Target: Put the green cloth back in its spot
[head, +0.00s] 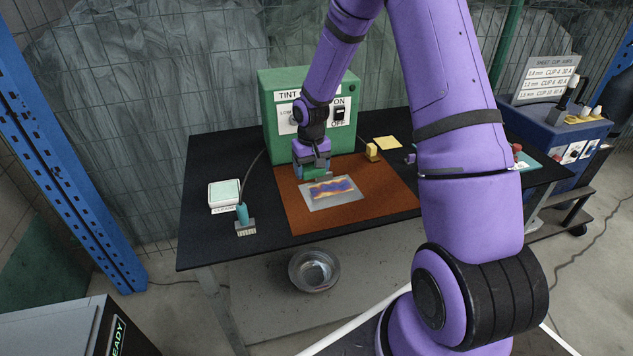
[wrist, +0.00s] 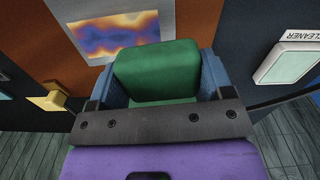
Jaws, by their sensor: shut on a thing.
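My gripper (head: 313,174) is shut on the green cloth (wrist: 157,72), which looks like a thick, folded block. In the wrist view the cloth sits between my two blue fingers. In the head view it is a small green patch, mostly hidden by my gripper. My gripper is over the back part of the brown mat (head: 292,214), just behind the metal plate (head: 347,202) with orange and blue heat colours. I cannot tell whether the cloth touches the mat.
A pale green pad in a white tray (head: 213,208), labelled cleaner, lies left on the black table (head: 196,170). A green tint machine (head: 269,120) stands behind my gripper. A yellow block (head: 372,151) is right of it. A metal bowl (head: 296,284) is below.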

